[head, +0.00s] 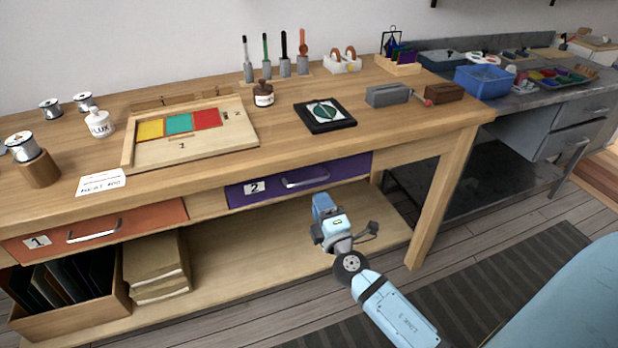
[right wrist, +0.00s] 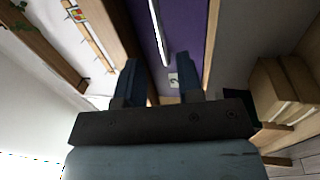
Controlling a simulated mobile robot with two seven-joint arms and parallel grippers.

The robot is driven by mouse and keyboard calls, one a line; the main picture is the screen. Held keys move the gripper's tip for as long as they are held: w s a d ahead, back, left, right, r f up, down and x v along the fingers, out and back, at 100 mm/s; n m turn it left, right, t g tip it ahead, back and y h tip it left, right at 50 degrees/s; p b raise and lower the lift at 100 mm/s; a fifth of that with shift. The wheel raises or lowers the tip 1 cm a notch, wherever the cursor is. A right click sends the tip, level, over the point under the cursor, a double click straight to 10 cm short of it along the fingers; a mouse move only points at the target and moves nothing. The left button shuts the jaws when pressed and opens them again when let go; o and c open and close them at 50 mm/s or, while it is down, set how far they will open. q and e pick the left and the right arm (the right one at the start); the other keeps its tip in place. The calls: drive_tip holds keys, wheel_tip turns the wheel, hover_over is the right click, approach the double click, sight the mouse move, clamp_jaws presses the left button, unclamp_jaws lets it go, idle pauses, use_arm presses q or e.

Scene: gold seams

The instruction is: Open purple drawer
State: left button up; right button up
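The purple drawer (head: 345,172), labelled 2, is under the front of the wooden bench and looks flush with it. Its silver bar handle (head: 305,180) shows in the head view. My right gripper (head: 322,203) is in front of the drawer, close to the handle and a little below it in the picture. In the right wrist view, its two blue fingers (right wrist: 157,72) are apart, with the purple front (right wrist: 185,35) and the handle (right wrist: 158,30) beyond them. The handle lines up with the gap; contact cannot be told. My left gripper is out of view.
An orange drawer (head: 150,225), labelled 1, is to the left. A lower shelf (head: 240,255) holds a box of folders (head: 75,285) and stacked brown packets (head: 157,265). A bench leg (head: 442,200) stands to the right. The bench top (head: 250,165) carries tools, spools and a glass-panel tray.

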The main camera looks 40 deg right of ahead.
sight(309, 181)
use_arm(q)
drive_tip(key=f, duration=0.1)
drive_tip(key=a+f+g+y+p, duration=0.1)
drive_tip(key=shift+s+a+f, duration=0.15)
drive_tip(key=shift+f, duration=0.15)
use_arm(e)
drive_tip(key=x, duration=0.8)
drive_tip(key=shift+c, duration=0.5)
drive_tip(key=shift+a, duration=0.1)
clamp_jaws()
